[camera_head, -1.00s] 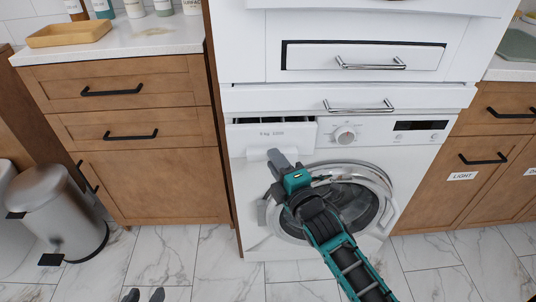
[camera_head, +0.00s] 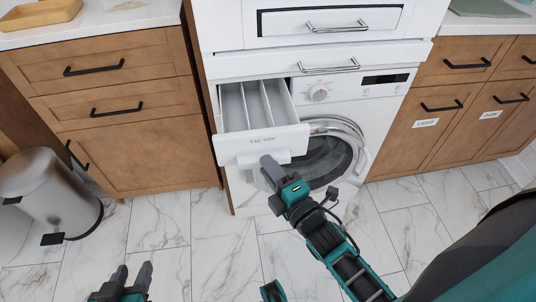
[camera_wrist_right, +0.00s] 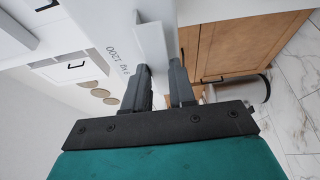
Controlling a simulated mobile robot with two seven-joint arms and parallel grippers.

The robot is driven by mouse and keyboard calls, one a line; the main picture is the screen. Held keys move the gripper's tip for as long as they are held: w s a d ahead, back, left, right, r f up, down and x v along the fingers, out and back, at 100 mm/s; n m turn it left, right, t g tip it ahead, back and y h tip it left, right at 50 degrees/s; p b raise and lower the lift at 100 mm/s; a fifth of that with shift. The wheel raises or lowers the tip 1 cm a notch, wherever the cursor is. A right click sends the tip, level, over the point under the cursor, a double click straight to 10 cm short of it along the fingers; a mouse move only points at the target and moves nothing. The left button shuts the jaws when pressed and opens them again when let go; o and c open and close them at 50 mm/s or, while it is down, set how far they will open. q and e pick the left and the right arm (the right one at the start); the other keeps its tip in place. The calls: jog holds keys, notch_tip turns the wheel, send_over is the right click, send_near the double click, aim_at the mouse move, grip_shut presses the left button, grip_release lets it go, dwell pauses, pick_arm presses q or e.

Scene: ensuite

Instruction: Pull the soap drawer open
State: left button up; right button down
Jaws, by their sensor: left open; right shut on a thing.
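The soap drawer (camera_head: 240,139) of the white washing machine (camera_head: 385,105) is pulled well out, and its open compartments show from above. My right gripper (camera_head: 268,164) is shut on the handle lip under the drawer's front panel. In the right wrist view the two dark fingers (camera_wrist_right: 162,78) close around the white lip (camera_wrist_right: 152,45) beside the drawer front (camera_wrist_right: 108,58). My left gripper (camera_head: 133,276) is open and empty, low at the bottom left above the floor.
The machine's round door (camera_head: 328,155) is closed, just right of my right gripper. Wooden cabinets (camera_head: 135,150) stand to the left and right (camera_head: 440,125). A metal pedal bin (camera_head: 48,195) stands at the left. The marble floor (camera_head: 190,245) in front is clear.

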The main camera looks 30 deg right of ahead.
pick_arm(q)
jog(key=shift+s+a+r, duration=0.1)
jog(key=shift+s+r, duration=0.05)
jog(key=shift+s, duration=0.3)
pick_arm(e)
jog(key=shift+s+a+f, duration=0.15)
jog(key=shift+s+f, duration=0.05)
jog(key=shift+s, duration=0.3)
jog(key=shift+s+a+f, duration=0.15)
jog(key=shift+s, duration=0.35)
jog(key=c, duration=1.3)
grip_release()
jog(key=shift+w, duration=0.1)
pick_arm(q)
jog(key=shift+w+a, duration=0.1)
jog(key=shift+w, duration=0.05)
pick_arm(e)
jog(key=o, duration=0.3)
jog(key=shift+r, duration=0.15)
pick_arm(q)
jog(key=shift+r+p, duration=0.65)
jog(key=shift+p, duration=0.1)
pick_arm(e)
jog(key=s+d, duration=0.1)
jog(key=s, duration=1.1)
jog(key=shift+s+d, duration=0.25)
jog(key=shift+s, duration=0.15)
